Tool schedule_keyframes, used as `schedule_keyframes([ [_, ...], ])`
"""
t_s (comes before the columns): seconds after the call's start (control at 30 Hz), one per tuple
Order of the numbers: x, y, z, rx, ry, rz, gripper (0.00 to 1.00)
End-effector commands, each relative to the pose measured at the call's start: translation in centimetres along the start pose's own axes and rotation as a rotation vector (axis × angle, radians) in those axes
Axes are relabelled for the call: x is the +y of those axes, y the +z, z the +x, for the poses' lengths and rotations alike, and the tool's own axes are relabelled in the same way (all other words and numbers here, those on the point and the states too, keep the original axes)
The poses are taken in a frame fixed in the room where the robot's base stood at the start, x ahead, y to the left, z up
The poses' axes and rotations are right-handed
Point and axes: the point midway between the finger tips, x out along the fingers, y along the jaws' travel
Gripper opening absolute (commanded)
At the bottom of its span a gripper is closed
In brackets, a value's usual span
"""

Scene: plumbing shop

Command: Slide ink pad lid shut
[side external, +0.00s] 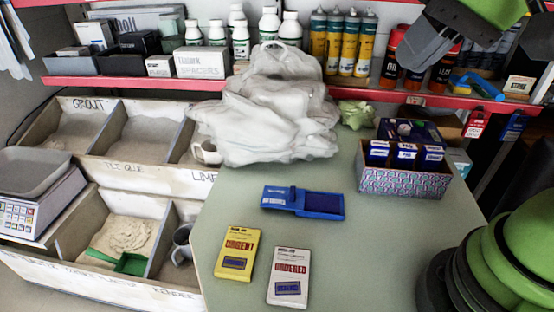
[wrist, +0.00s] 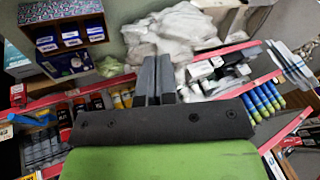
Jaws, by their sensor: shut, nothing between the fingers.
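A blue ink pad (side external: 325,204) lies on the green-grey table in the side view, its dark pad surface showing at the right end. Its blue lid (side external: 280,197) with a small label sits toward the left end, so the pad is partly uncovered. My gripper (side external: 408,72) is high at the upper right of the side view, well above and away from the ink pad. In the wrist view my gripper (wrist: 156,58) has its two dark fingers together and empty. The ink pad does not show in the wrist view.
A yellow box (side external: 238,254) and a white box (side external: 288,276) lie in front of the ink pad. A patterned box (side external: 405,184) of blue packs stands right of it. A crumpled plastic bag (side external: 270,115) fills the back of the table. Bottles line the red-edged shelf (side external: 140,83).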

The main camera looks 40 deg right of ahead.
Motion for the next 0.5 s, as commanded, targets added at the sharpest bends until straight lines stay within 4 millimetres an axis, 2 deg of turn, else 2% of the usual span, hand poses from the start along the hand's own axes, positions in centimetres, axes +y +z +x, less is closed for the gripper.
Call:
schedule_keyframes([
  [0.1,-1.8,-2.4,3.2,-0.079,0.058,0.058,0.00],
  [0.23,-3.4,-4.3,7.4,-0.144,0.125,0.123,0.00],
  [0.37,-4.6,-5.2,12.5,-0.202,0.202,0.184,0.00],
  [0.5,-5.3,-5.0,18.5,-0.250,0.287,0.242,0.00],
])
